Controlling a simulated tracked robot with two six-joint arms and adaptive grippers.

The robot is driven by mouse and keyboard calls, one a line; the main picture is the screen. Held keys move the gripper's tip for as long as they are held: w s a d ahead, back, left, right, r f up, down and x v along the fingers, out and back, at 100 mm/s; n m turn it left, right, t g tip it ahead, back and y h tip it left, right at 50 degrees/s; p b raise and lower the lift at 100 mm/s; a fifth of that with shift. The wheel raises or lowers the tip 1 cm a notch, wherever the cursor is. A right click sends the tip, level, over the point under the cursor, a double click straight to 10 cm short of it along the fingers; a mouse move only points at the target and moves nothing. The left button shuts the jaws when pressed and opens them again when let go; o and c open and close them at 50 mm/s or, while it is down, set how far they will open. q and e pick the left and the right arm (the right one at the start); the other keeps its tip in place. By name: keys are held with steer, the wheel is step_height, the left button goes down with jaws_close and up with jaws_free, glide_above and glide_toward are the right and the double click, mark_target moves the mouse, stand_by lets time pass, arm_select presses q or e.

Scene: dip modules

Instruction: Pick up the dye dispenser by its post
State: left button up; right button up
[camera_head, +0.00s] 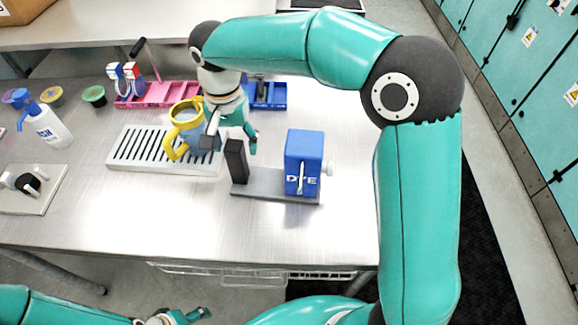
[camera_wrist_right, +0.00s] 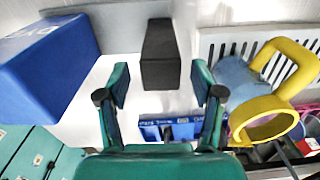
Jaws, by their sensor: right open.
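The dye dispenser is a blue box marked DYE (camera_head: 303,163) on a grey base plate (camera_head: 270,187), with an upright black post (camera_head: 236,160) at the plate's left end. The blue box (camera_wrist_right: 45,60) and the post (camera_wrist_right: 160,55) also show in the right wrist view. My right gripper (camera_head: 230,144) is open and empty, just behind and above the post in the head view. In the right wrist view the post appears between its two spread fingertips (camera_wrist_right: 161,84), touching neither. My left gripper (camera_head: 182,317) shows only partly at the bottom edge; its jaws are unclear.
A yellow-handled blue-grey jug (camera_head: 188,132) stands on a slotted drip tray (camera_head: 115,160) close left of my right gripper. Behind are a blue rack (camera_head: 268,97) and a pink rack (camera_head: 170,94). A white spray bottle (camera_head: 50,130) is far left. The table front is clear.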

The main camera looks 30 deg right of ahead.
steer(key=shift+a+f+p, duration=0.1)
steer(key=shift+f+p, duration=0.4)
steer(key=shift+f, duration=1.9)
steer(key=shift+r, duration=0.1)
jaws_close()
